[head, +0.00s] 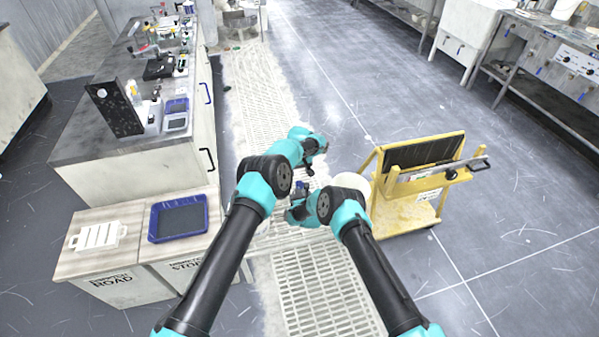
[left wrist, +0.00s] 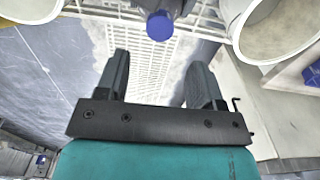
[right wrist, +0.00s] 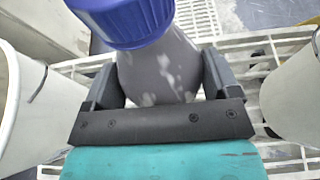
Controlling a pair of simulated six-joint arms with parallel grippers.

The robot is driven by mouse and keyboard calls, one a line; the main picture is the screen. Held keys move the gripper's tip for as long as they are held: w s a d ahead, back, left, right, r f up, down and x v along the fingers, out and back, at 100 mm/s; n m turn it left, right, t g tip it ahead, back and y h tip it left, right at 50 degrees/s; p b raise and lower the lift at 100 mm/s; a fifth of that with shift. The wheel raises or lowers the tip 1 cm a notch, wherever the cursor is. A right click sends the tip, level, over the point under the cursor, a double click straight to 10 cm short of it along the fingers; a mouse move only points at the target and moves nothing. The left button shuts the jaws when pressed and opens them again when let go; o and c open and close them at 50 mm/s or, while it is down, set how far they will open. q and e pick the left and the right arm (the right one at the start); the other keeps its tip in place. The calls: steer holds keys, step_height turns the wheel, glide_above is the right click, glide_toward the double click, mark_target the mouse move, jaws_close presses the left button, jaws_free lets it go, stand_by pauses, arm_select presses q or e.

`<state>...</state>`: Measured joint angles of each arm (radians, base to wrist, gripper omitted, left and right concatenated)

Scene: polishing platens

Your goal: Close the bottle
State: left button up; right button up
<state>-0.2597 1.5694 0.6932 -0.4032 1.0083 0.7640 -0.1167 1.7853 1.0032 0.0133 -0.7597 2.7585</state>
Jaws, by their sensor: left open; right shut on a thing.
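A grey bottle (right wrist: 160,72) with a wide blue cap (right wrist: 125,18) stands between the fingers of my right gripper (right wrist: 160,88), which is shut on the bottle's body below the cap. The cap sits on the bottle's top; how tightly is not clear. In the left wrist view the blue cap (left wrist: 160,25) shows at the top middle, beyond my open, empty left gripper (left wrist: 160,80) and apart from its fingers. In the head view my left gripper (head: 316,147) is higher and my right gripper (head: 298,212) lower, with the small blue cap (head: 300,185) between them.
White round containers (right wrist: 20,100) stand on both sides of the bottle; two also show in the left wrist view (left wrist: 275,25). A white grating (head: 318,285) lies below. A yellow cart (head: 405,212) is at right, a bench (head: 130,165) at left, with a blue tray (head: 180,218) on boxes.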

mark_target(299, 184)
arm_select(q)
steer(key=shift+f, duration=0.1)
steer(key=shift+f, duration=3.85)
steer(key=shift+c, duration=0.2)
steer(key=c, duration=0.9)
steer(key=shift+m, duration=1.6)
steer(key=shift+c, duration=0.2)
steer(key=o, duration=1)
steer(key=shift+r, duration=0.1)
